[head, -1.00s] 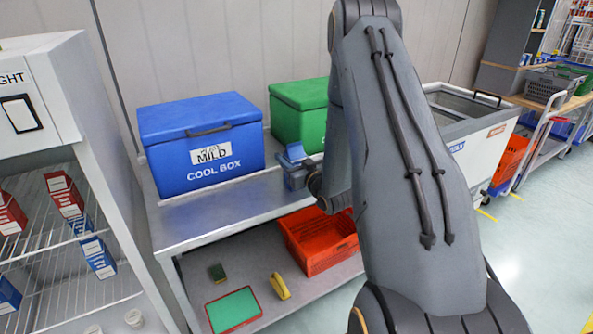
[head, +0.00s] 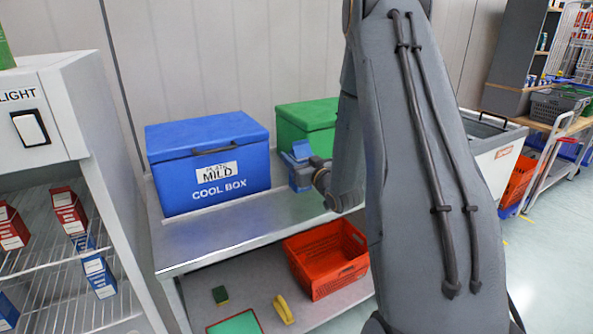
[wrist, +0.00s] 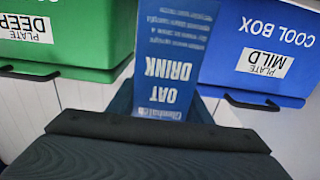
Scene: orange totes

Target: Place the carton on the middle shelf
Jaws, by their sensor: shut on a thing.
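The carton is a blue box marked OAT DRINK (wrist: 172,50), upside down in the wrist view. My gripper (wrist: 163,112) is shut on it, and the carton sticks out beyond the fingers. In the head view the carton (head: 299,158) shows small beside my arm, above the metal table; my arm partly hides the gripper there. An open white cabinet with wire shelves stands at the left. Its upper visible wire shelf (head: 35,212) holds red and blue cartons. Only part of the cabinet shows, so I cannot tell which shelf is the middle one.
A blue cool box (head: 208,175) and a green one (head: 305,118) stand on the metal table (head: 190,240). The cabinet's side wall (head: 110,215) stands beside the table.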

